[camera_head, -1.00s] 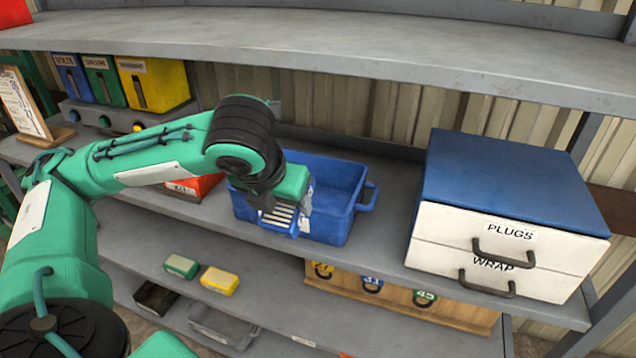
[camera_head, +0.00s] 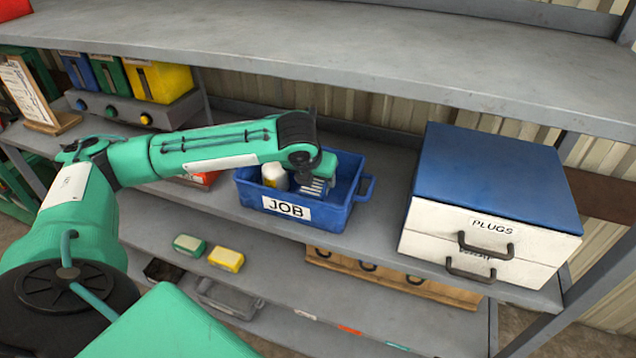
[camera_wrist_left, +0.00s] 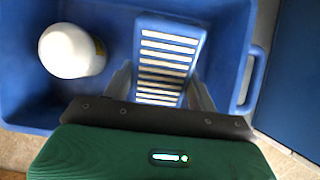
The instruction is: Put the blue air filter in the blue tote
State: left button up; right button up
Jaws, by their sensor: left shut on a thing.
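The blue tote (camera_head: 345,211), labelled JOB, stands on the middle shelf. My left gripper (camera_head: 318,184) is over the inside of the tote, shut on the blue air filter (camera_head: 316,188), which has white pleats. In the left wrist view the air filter (camera_wrist_left: 169,60) sits between the fingers of the left gripper (camera_wrist_left: 160,92), with the tote (camera_wrist_left: 222,12) around it. Whether the filter touches the tote floor cannot be told. A white bottle (camera_head: 275,176) stands in the tote to the left of the filter; it also shows in the left wrist view (camera_wrist_left: 72,51). My right gripper is not in view.
A white drawer unit (camera_head: 430,235) with a blue top stands to the right of the tote. The upper shelf (camera_head: 330,50) hangs above. Green (camera_head: 189,245) and yellow (camera_head: 226,260) boxes sit on the lower shelf. Coloured bins (camera_head: 165,82) are at the back left.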

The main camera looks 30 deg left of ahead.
aim_at(318, 185)
pick_arm(q)
jog(key=shift+w+f, duration=0.4)
jog(key=shift+f, duration=0.2)
jog(key=g+p, duration=0.2)
jog(key=p, duration=0.1)
jog(key=w+g+h+p, duration=0.1)
jog(key=g+p, duration=0.2)
jog(key=p, duration=0.1)
jog(key=shift+a+g, duration=0.1)
jog(key=shift+g, duration=0.2)
notch_tip(318, 185, down, 3)
jog(key=shift+s+r, duration=0.15)
jog(key=shift+f, duration=0.3)
jog(key=shift+f, duration=0.1)
jog(key=o, duration=1)
